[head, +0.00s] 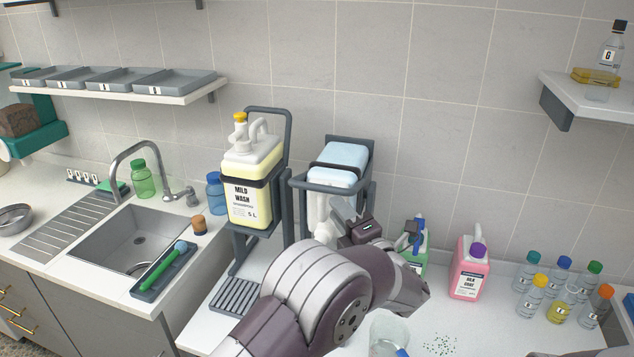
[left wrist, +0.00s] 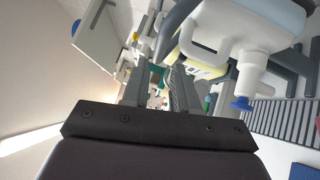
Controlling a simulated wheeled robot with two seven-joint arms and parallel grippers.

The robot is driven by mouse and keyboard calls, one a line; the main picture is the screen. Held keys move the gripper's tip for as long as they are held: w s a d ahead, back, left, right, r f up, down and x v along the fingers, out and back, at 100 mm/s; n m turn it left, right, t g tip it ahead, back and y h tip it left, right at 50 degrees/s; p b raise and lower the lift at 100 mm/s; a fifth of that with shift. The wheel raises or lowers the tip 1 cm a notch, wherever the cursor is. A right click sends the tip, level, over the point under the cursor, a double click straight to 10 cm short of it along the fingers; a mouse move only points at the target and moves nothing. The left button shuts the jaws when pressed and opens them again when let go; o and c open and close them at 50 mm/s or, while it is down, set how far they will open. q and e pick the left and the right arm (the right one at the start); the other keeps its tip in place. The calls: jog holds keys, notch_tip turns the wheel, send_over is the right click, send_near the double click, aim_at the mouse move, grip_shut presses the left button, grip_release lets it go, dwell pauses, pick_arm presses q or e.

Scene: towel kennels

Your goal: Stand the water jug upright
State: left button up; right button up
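The water jug, pale blue and white (head: 345,155), lies tipped in a dark tilting cradle (head: 335,188) on the counter at the back wall. Its white handle and neck hang toward the counter. My left gripper (head: 342,212) is just in front of the jug's lower part, and my arm hides some of the cradle. In the left wrist view its two fingers (left wrist: 160,90) stand apart with nothing between them. My right gripper is not in view.
A yellow mild wash jug (head: 245,180) stands upright in a similar stand to the left. A green jug (head: 416,256), a pink jug (head: 470,268) and several small bottles (head: 560,290) stand to the right. A clear vessel (head: 388,332) is at the front.

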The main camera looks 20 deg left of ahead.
aim_at(322, 191)
pick_arm(q)
jog(key=p+x, duration=0.2)
jog(key=x, duration=0.6)
jog(key=shift+r+p, duration=0.1)
jog(key=shift+p, duration=0.25)
jog(key=shift+w+a, duration=0.25)
jog(key=shift+w, duration=0.1)
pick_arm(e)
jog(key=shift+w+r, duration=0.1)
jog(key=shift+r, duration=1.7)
